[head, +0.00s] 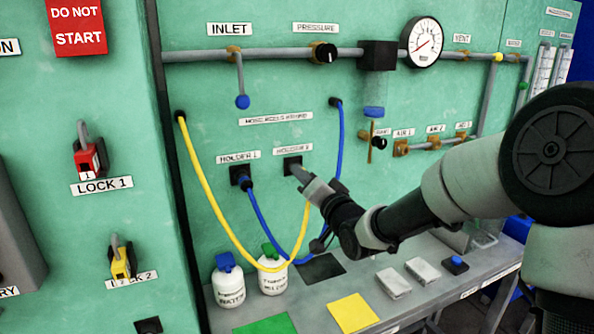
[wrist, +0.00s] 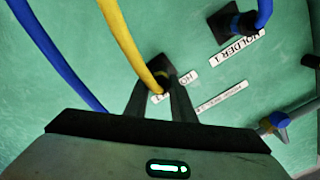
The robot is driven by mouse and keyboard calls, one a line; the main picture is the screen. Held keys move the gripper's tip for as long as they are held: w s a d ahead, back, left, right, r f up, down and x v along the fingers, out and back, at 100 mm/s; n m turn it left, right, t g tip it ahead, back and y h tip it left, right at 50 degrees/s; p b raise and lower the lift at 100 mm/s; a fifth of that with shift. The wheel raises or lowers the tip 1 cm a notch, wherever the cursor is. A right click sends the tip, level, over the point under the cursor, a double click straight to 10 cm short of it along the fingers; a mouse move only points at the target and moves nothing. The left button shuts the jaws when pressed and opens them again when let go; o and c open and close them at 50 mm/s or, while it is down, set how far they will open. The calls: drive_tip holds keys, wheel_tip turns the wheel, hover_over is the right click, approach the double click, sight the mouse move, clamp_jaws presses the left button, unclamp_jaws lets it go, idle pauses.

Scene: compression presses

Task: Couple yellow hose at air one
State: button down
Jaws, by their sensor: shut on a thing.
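The yellow hose (head: 205,193) hangs in a loop from a fixed point at the upper left of the green panel and rises behind my arm to the second holder (head: 291,165). My gripper (head: 300,172) is at this holder, shut on the hose's end. In the wrist view the yellow hose (wrist: 122,38) runs down to a dark end fitting between the fingers (wrist: 161,88), in front of the holder's dark plate. I cannot tell whether the fitting is still seated in the holder. The air one port (head: 400,149) is a brass fitting under its label, right of the gripper.
A blue hose (head: 262,222) hangs in a crossing loop, its end in holder one (head: 240,176). A pipe with a blue-handled valve (head: 373,112) lies between the holders and the air ports. White bottles (head: 229,285) stand on the grey bench (head: 312,312) below.

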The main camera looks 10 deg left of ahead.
drive_tip(key=shift+s+d, duration=0.15)
drive_tip(key=shift+s, duration=0.1)
drive_tip(key=shift+s+d, duration=0.2)
drive_tip(key=shift+s, duration=0.05)
drive_tip(key=shift+v, duration=1.1)
drive_tip(key=shift+v, duration=1.9)
drive_tip(key=shift+d+r, duration=0.1)
drive_tip(key=shift+r, duration=0.05)
